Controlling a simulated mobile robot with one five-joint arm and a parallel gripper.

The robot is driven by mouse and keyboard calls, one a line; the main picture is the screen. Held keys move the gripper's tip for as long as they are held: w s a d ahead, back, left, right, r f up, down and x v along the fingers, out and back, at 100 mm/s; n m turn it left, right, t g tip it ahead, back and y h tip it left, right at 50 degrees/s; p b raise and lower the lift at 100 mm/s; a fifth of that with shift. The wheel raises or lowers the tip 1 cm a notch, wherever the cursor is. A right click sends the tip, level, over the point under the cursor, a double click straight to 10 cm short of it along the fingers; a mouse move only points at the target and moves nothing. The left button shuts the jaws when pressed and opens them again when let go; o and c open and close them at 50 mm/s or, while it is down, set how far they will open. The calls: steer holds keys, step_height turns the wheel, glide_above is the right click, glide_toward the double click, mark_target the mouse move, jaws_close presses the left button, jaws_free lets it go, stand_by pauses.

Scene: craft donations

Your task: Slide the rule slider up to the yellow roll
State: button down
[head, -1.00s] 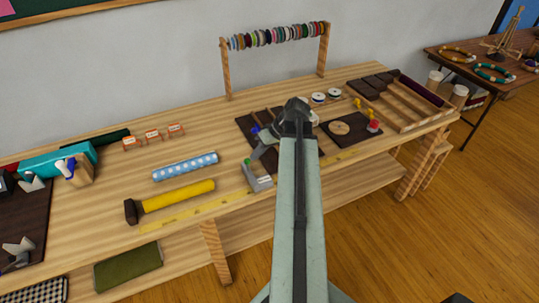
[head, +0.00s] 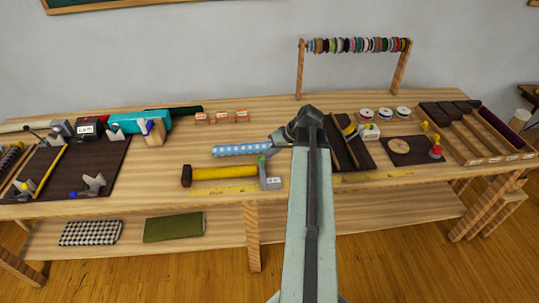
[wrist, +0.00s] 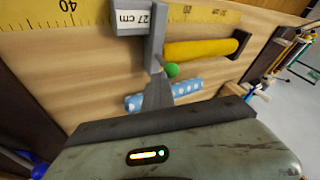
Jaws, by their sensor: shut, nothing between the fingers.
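The rule slider (head: 270,178) is a grey block with a tall plate, a green knob and a white label. It rides on the yellow rule (head: 222,189) at the table's front edge. In the wrist view the slider (wrist: 156,42) reads 27 cm. The yellow roll (head: 225,173) lies along the rule, with a dark stop (head: 186,176) at its left end. The slider's plate stands at the roll's other end, touching or nearly so. My gripper (head: 272,148) is shut and empty, just behind the slider. Its fingertips (wrist: 158,88) are close beside the green knob (wrist: 171,70); contact is unclear.
A blue dotted roll (head: 241,149) lies behind the yellow roll. A dark board (head: 348,150) and spools (head: 384,113) are to the right. A dark mat (head: 92,165) with tools lies left. Bare tabletop (head: 160,165) separates the mat from the rolls.

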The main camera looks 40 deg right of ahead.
steer(key=shift+a, duration=0.1)
steer(key=s+d+r+p, duration=0.6)
steer(key=r+p, duration=0.3)
steer(key=shift+s, duration=0.35)
steer(key=shift+d, duration=0.1)
